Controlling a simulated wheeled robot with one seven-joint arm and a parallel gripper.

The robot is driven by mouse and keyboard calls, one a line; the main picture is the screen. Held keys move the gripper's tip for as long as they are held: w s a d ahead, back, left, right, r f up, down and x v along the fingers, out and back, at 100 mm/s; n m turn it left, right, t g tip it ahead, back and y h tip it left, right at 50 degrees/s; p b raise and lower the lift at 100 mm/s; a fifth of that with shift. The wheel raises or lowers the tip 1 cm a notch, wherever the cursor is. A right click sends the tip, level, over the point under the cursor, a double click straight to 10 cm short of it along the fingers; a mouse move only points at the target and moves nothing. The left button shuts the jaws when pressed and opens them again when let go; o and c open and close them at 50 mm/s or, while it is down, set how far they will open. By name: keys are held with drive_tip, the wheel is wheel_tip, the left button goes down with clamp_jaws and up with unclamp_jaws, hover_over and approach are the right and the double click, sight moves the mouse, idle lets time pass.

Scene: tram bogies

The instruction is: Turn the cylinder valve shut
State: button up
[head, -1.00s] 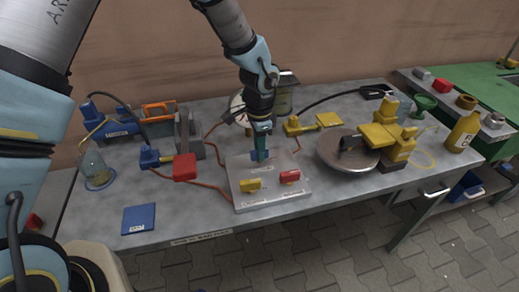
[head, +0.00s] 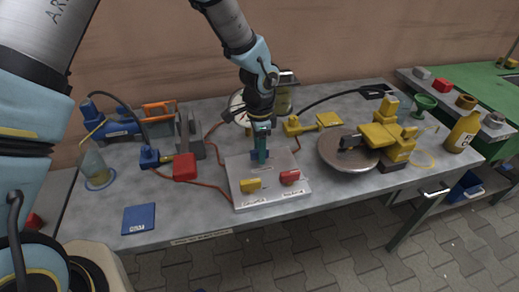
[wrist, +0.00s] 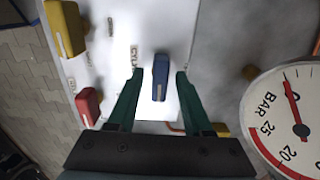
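A pale valve panel (head: 270,201) lies on the bench with three coloured valve handles. The blue handle (wrist: 160,77) has a white line along it and stands lengthwise between my fingers in the wrist view. A label beginning "CYL" is beside it. My gripper (wrist: 158,74) is open, one green finger on each side of the blue handle, with a gap showing on both sides. In the head view my gripper (head: 261,158) points down at the panel's back part and largely hides the blue handle. The yellow handle (head: 250,185) and the red handle (head: 289,177) are nearer the front edge.
A pressure gauge (wrist: 292,118) marked BAR is close by on the right in the wrist view. A round metal disc (head: 347,150) with yellow parts is right of the panel. A red block (head: 185,167) and hoses lie left. The front-left bench is mostly clear around a blue plate (head: 139,218).

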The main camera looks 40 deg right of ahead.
wheel_tip(320, 180, up, 11)
drive_tip(key=b, duration=0.2)
idle(0.5)
drive_tip(key=shift+f, duration=0.1)
drive_tip(key=w+a+r+n, duration=0.1)
drive_tip(key=w+a+n, duration=0.45)
drive_tip(key=a, duration=0.45)
drive_tip(key=w+a+r+n, duration=0.2)
drive_tip(key=w+a+n, duration=0.4)
drive_tip(key=a, duration=0.5)
drive_tip(key=a+r+n+t, duration=0.1)
drive_tip(key=a+n, duration=1)
drive_tip(key=a, duration=1.1)
drive_tip(key=shift+s+a+r+t, duration=0.15)
drive_tip(key=shift+s+a+t, duration=0.1)
drive_tip(key=shift+s+t, duration=0.05)
